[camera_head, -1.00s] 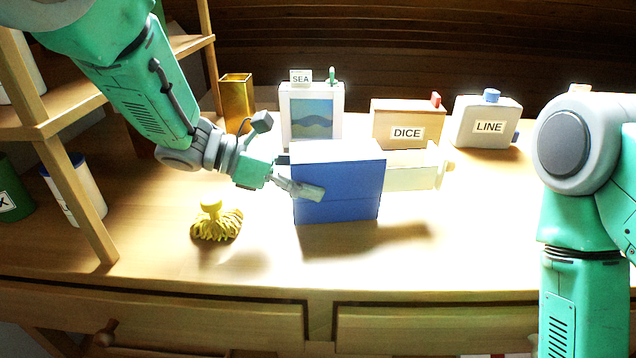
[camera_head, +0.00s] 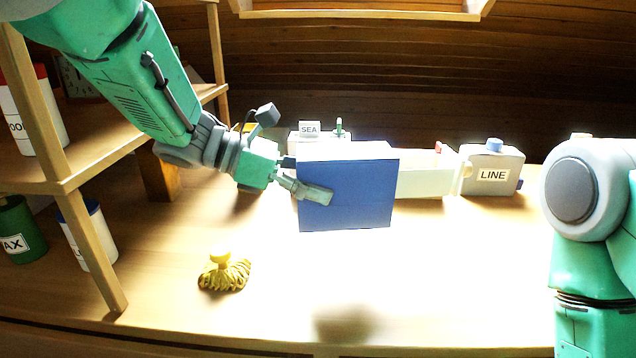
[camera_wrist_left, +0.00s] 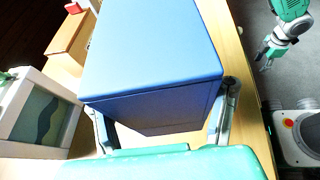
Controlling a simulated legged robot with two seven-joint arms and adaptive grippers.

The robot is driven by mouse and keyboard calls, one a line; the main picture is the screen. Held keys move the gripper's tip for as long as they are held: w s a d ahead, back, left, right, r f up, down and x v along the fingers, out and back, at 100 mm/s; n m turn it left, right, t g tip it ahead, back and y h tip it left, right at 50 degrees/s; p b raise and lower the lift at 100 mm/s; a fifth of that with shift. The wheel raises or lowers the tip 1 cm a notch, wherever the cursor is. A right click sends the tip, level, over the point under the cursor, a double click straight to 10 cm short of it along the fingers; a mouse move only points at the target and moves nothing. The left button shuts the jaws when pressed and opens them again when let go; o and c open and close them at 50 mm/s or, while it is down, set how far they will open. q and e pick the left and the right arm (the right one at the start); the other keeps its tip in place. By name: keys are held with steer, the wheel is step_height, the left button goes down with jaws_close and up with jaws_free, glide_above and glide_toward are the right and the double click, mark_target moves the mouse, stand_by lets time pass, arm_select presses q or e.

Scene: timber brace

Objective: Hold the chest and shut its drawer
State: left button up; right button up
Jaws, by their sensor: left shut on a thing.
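The blue chest (camera_head: 345,195) is in the middle of the head view, with its pale drawer (camera_head: 424,178) pulled out to the right. My left gripper (camera_head: 314,192) is shut on the chest's left end. The chest hangs above the table, its shadow lying apart below it. In the left wrist view the chest (camera_wrist_left: 150,50) sits between the two fingers, and the drawer is hidden. My right gripper (camera_wrist_left: 272,52) shows small in that view, empty over the floor, fingers apart. In the head view only its arm shows, at the right.
A yellow tasselled thing (camera_head: 224,272) lies on the table (camera_head: 180,315) at front left. A LINE box (camera_head: 490,170) stands behind the drawer's right end, and a SEA box (camera_head: 310,136) behind the chest. A wooden shelf (camera_head: 95,240) stands at the left. The table's front middle is clear.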

arm_select(q)
steer(key=shift+f+b, duration=4.45)
steer(key=shift+f, duration=0.45)
